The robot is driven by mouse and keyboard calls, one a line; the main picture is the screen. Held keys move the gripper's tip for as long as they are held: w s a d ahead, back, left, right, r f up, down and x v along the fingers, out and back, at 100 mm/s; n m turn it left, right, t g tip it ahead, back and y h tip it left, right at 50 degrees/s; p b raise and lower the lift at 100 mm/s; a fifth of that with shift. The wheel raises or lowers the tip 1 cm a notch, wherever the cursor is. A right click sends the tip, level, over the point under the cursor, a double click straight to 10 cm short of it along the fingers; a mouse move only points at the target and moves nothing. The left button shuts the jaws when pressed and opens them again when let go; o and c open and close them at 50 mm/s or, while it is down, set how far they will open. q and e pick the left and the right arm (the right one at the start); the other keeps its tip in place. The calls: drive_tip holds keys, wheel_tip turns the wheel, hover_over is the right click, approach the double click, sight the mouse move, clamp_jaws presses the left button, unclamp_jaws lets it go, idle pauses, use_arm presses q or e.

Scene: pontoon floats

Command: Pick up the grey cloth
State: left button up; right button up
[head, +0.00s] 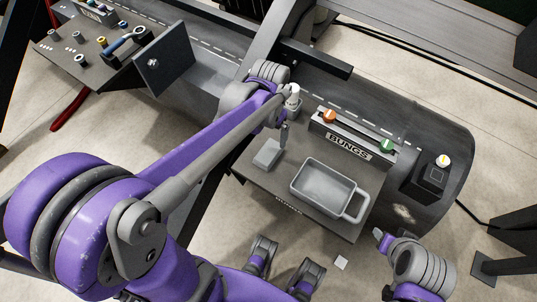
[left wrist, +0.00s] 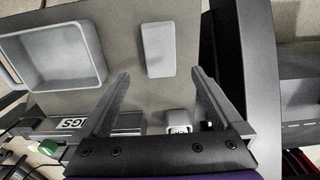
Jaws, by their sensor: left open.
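The grey cloth (head: 268,153) looks like a small, light-grey, flat rectangular pad. It lies on the dark work shelf (head: 262,183), left of a grey tray with a handle (head: 323,186). In the left wrist view the cloth (left wrist: 158,50) lies beyond my fingertips, roughly in line with the gap between them. My left gripper (head: 284,130) is just behind the cloth in the head view. In the left wrist view its two fingers (left wrist: 159,76) stand wide apart with nothing between them. My right gripper (head: 379,235) is at the lower right, and its fingers are unclear.
A rack marked BUNGS (head: 350,138) with orange and green knobs stands behind the tray. A white-capped item (head: 292,94) is close to my left gripper. A box with a white-and-yellow knob (head: 443,161) is at the right. A tool board (head: 95,50) is at the upper left.

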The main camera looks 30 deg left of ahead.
use_arm(q)
hover_over(268, 152)
wheel_tip(268, 152, down, 4)
drive_tip(key=shift+d+f+b, duration=0.1)
drive_tip(key=shift+d+b, duration=0.05)
drive_tip(key=shift+b, duration=0.15)
wheel_tip(268, 152, down, 5)
drive_tip(key=shift+f+b, duration=0.1)
drive_tip(key=shift+b, duration=0.35)
drive_tip(key=shift+c, duration=0.2)
drive_tip(key=c, duration=1.2)
